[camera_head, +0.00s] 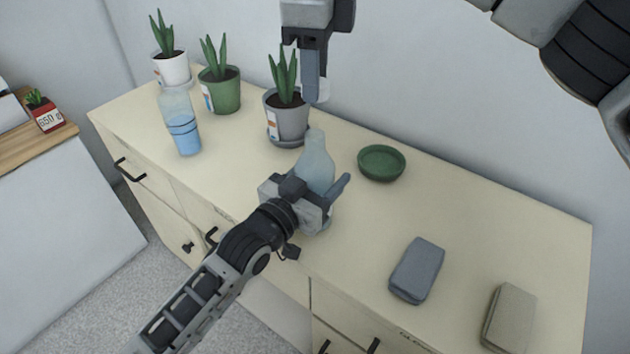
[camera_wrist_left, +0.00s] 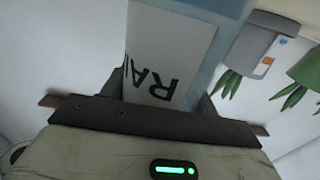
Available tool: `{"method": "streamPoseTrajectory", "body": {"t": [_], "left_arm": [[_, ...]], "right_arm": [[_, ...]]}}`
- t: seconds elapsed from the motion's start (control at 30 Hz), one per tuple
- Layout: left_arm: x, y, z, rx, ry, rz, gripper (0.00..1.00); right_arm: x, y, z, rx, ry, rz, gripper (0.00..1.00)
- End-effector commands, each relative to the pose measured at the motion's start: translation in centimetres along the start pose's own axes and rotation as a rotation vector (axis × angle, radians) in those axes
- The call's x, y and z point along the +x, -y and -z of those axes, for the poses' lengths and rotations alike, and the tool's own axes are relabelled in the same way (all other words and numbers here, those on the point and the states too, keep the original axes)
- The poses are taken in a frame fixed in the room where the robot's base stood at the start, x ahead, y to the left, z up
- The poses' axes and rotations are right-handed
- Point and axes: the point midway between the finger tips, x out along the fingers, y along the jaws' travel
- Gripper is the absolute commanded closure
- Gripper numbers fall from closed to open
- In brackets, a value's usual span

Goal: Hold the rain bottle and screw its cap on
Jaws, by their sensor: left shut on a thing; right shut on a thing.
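The rain bottle (camera_head: 316,158), pale blue and translucent with a tapering neck, stands upright near the middle of the cabinet top. My left gripper (camera_head: 317,190) is shut around its lower body. In the left wrist view the bottle's white label (camera_wrist_left: 168,58) shows upside-down letters, "RA" and part of another. My right gripper (camera_head: 314,88) is above the bottle, shut on a small pale, translucent cap (camera_head: 324,91). The cap is apart from the bottle's mouth, with a clear gap between them. One finger hides part of the cap.
A grey potted plant (camera_head: 288,122) stands just behind the bottle. A green dish (camera_head: 381,162) lies to its right. Another bottle with blue liquid (camera_head: 182,125), a green pot (camera_head: 221,92) and a white pot (camera_head: 172,70) are left. Grey (camera_head: 418,270) and beige (camera_head: 509,318) folded cloths lie front right.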

Motion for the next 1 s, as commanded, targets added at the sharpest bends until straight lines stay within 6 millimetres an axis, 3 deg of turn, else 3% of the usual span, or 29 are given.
{"method": "streamPoseTrajectory", "body": {"t": [0.37, 1.0], "left_arm": [[0.0, 0.0, 0.0, 0.0, 0.001, 0.0, 0.81], [0.0, 0.0, 0.0, 0.0, 0.001, 0.0, 0.81]], "right_arm": [[4.7, 0.0, 0.0, 0.001, -0.003, -0.001, 0.89], [5.3, 0.0, -0.1, 0.0, -0.003, -0.001, 0.89]]}}
